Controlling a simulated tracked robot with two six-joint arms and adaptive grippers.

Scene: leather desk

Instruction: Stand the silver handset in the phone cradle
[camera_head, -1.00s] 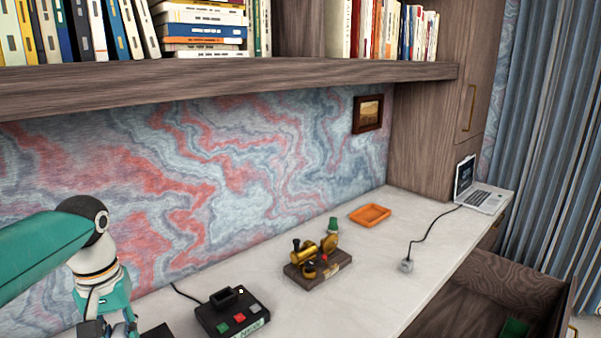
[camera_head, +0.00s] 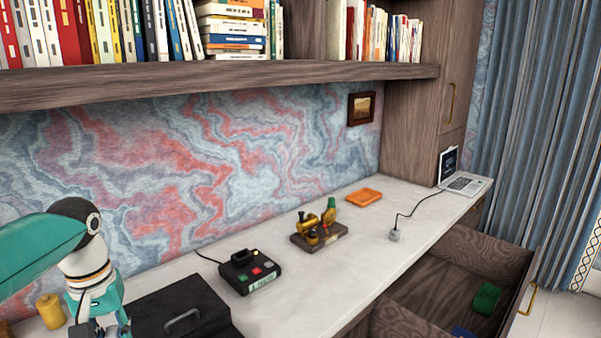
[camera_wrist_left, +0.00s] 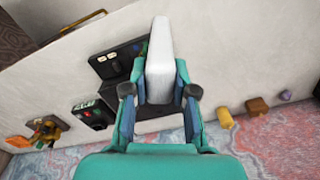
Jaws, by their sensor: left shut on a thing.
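The silver handset (camera_wrist_left: 160,65) is pale and long. In the left wrist view it is upright between the two fingers of my left gripper (camera_wrist_left: 160,92), which is shut on it. In the head view my left arm comes in at the lower left and the handset does not show. The phone cradle (camera_head: 250,272) is a black base with a raised slot at its back and coloured buttons. It stands on the desk to the right of my left gripper, and shows at the left in the wrist view (camera_wrist_left: 93,115), apart from the handset. My right gripper is not in view.
A black box with a handle (camera_head: 182,310) lies between my left arm and the cradle. A brass model on a wooden base (camera_head: 318,235), an orange tray (camera_head: 364,196) and a laptop (camera_head: 462,183) stand farther right. An open drawer (camera_head: 455,275) juts from the desk front.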

